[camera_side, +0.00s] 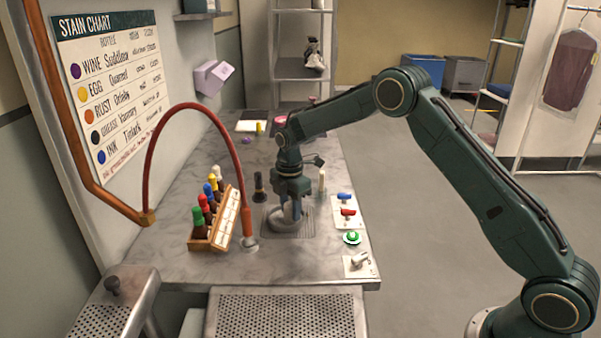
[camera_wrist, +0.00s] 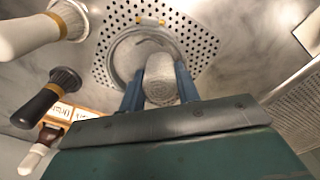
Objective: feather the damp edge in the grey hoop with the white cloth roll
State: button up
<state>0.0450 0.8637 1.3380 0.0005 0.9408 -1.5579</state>
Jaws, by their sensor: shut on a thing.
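My gripper (camera_wrist: 160,92) is shut on the white cloth roll (camera_wrist: 160,72), with its blue fingers on either side of the roll. In the side view my gripper (camera_side: 291,211) points down over the grey hoop (camera_side: 283,222), which lies on the perforated plate. In the wrist view the hoop (camera_wrist: 114,58) is a round ring with grey fabric inside, and the roll stands in front of part of it. A faint darker arc shows on the fabric near the roll. I cannot tell whether the roll touches the fabric.
A wooden rack (camera_side: 226,222) of bottles with coloured caps and a red hose (camera_side: 150,150) stand left of the hoop. A black brush (camera_side: 259,187) is close by on the left. Blue and red switches (camera_side: 346,203) and a green button (camera_side: 352,238) are at the right edge.

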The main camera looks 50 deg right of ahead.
jog(key=shift+w+d, duration=0.1)
jog(key=shift+d, duration=0.15)
jog(key=shift+d+f, duration=0.1)
jog(key=shift+d, duration=0.1)
jog(key=shift+d, duration=0.1)
jog(key=shift+w+d, duration=0.1)
jog(key=shift+w, duration=0.05)
jog(key=shift+w+d, duration=0.25)
jog(key=shift+w, duration=0.15)
dwell(0.3)
jog(key=shift+w, duration=0.4)
jog(key=shift+w, duration=0.2)
